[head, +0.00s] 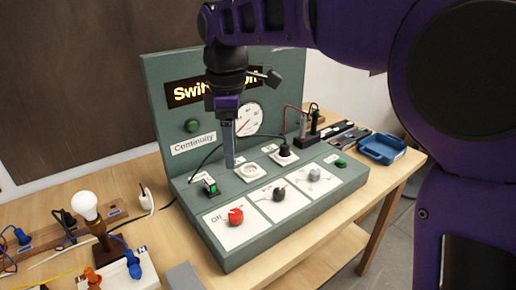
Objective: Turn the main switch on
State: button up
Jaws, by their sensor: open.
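A green test panel (157,95) stands on the wooden table, with a sloped control deck in front. A red rotary knob (236,216) sits on a white plate at the deck's left front, with "Off" printed beside it. A small black switch with a green face (210,186) stands behind it. I cannot tell for certain which of these is the main switch. My gripper (229,160) points down above the deck, behind and apart from the red knob. Its fingers show nearly edge-on, with nothing visible between them. It partly hides the lit orange display (184,94).
Black (279,194) and grey (314,174) knobs sit right of the red one. A round socket (250,171) and black plug (285,148) lie behind them. A bulb (85,205) and wires are left; a blue tray (381,148) is right.

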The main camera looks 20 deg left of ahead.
aim_at(236, 213)
jog(key=shift+g, duration=0.3)
jog(key=f, duration=0.6)
jog(key=f+b, duration=0.1)
jog(key=f, duration=0.5)
jog(key=f+b, duration=0.1)
jog(key=f, duration=0.6)
jog(key=shift+w+a, duration=0.15)
jog(key=shift+w, duration=0.15)
grip_shut()
